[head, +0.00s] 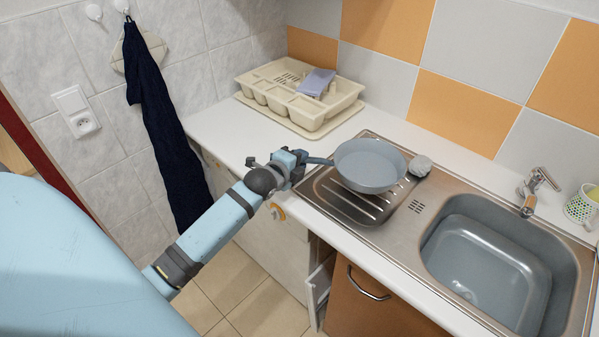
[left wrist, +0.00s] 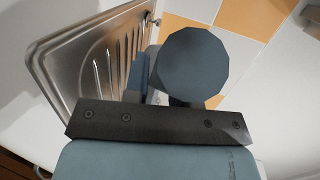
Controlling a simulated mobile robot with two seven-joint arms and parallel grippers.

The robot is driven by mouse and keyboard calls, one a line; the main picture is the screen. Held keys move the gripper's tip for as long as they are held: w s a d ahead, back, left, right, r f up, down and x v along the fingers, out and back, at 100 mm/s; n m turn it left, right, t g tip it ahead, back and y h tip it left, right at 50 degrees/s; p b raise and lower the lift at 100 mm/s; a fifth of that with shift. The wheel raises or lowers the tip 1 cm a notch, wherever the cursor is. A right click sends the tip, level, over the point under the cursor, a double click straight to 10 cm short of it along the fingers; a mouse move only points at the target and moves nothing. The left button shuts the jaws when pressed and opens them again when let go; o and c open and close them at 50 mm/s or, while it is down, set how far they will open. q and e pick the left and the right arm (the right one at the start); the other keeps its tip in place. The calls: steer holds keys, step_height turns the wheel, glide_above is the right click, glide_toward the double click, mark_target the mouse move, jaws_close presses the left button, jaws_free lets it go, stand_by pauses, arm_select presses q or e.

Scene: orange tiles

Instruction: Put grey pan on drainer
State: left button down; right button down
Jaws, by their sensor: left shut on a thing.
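The grey pan (head: 370,166) is upright, over the ribbed steel drainer (head: 345,207) beside the sink. I cannot tell whether its base touches the steel. Its handle (head: 319,160) points left to my left gripper (head: 300,160), which is shut on it at the counter's front edge. In the left wrist view a round blue-grey end (left wrist: 188,63), probably of the handle, stands close by the gripper, and the drainer (left wrist: 78,75) is at the left. The fingertips are mostly hidden there. My right gripper is in neither view.
A beige dish rack (head: 290,110) holding a bluish item stands at the back left. A grey lump (head: 420,166) sits right beside the pan. The sink basin (head: 490,265), tap (head: 535,190) and dotted cup (head: 582,204) are at the right. White counter (head: 225,125) is clear at left.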

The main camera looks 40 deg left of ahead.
arm_select(q)
steer(key=shift+f, duration=2.25)
steer(key=shift+f, duration=0.15)
steer(key=c, duration=0.9)
jaws_free()
steer(key=shift+c, duration=0.2)
